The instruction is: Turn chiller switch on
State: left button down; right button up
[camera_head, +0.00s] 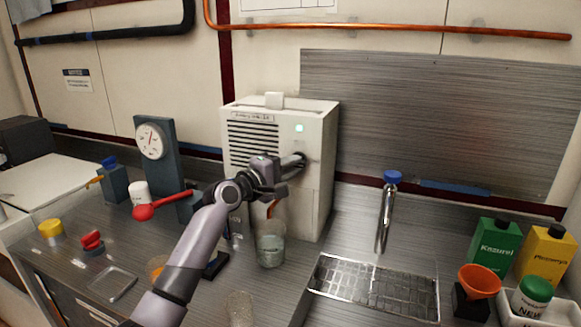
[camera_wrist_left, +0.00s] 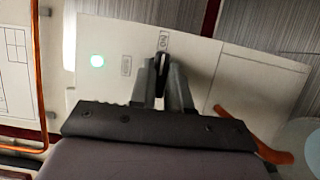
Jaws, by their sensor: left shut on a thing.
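The chiller (camera_head: 318,190) is a white box with dark vent slats on its front, standing against the back wall. My left gripper (camera_head: 301,160) is at the front panel, right of the vents and below the light. In the wrist view its fingers (camera_wrist_left: 163,72) are shut on a small dark switch (camera_wrist_left: 162,62), mostly hidden between them. A small printed label (camera_wrist_left: 164,41) sits just beyond the fingertips; I cannot read it surely. My right gripper is in neither view.
A glass beaker (camera_head: 270,250) stands below the chiller's orange spout (camera_head: 271,209). A gauge post (camera_head: 152,143) and a red-handled lever (camera_head: 165,204) are left of my arm. A tap (camera_head: 385,215), a drain grid (camera_head: 372,287) and several bottles are to the right.

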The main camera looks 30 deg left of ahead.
pick_arm(q)
jog(key=shift+r, duration=0.1)
dwell(0.4)
jog(key=c, duration=1.1)
grip_release()
jog(key=shift+s+a+b, duration=0.15)
jog(key=shift+s+a, duration=0.05)
jog(key=shift+s, duration=0.95)
jog(key=shift+s+a+b, duration=0.15)
jog(key=shift+s+b, duration=0.05)
jog(key=shift+s, duration=1)
jog(key=shift+s+a+b, duration=0.15)
jog(key=shift+s+a, duration=0.05)
jog(key=shift+s, duration=0.95)
